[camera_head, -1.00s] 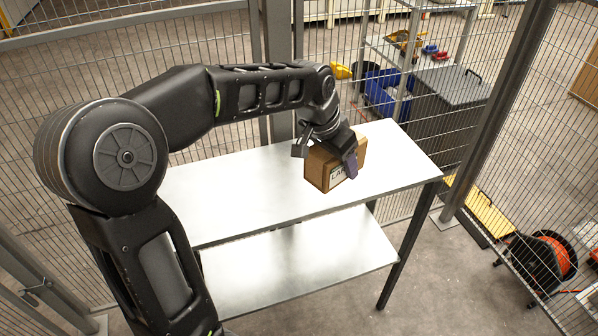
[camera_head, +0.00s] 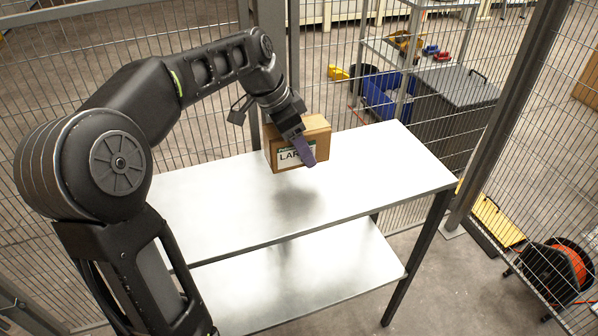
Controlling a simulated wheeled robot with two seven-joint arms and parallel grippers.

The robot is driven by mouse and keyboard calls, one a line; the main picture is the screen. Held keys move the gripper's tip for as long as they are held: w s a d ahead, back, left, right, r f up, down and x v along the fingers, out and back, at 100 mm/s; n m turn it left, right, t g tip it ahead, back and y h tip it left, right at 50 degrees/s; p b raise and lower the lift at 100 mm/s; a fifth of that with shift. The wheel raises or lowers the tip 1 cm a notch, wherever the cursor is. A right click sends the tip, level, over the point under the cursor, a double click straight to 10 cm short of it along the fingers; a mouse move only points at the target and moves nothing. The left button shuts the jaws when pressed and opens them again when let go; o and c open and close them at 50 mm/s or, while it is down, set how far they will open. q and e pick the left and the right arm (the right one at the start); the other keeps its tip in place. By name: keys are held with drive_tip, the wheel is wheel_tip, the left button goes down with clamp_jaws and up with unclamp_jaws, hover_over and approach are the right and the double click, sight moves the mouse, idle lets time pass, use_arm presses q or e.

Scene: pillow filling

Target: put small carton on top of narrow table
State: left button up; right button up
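A brown carton (camera_head: 316,134) with a white label starting "LAR" is in the upper middle of the head view. My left gripper (camera_head: 300,146) is shut on it; one purple-padded finger lies across the label side, and the other finger is hidden. The carton hangs above the narrow table (camera_head: 385,175), apart from its white top, with a soft shadow below it. The tabletop is otherwise bare. My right gripper is out of view.
The table has a bare lower shelf (camera_head: 330,270). Wire mesh fencing and a grey post (camera_head: 272,60) stand right behind the table. Beyond the fence are a blue bin (camera_head: 385,92), a grey box (camera_head: 452,100) and an orange cable reel (camera_head: 552,272).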

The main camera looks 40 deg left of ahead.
sight(306, 178)
use_arm(q)
drive_tip(key=shift+f, duration=1.45)
drive_tip(key=shift+f, duration=0.1)
drive_tip(key=shift+f, duration=1.8)
drive_tip(key=shift+f, duration=0.1)
drive_tip(key=o, duration=1.6)
drive_tip(key=shift+c, duration=0.2)
drive_tip(key=v, duration=1.2)
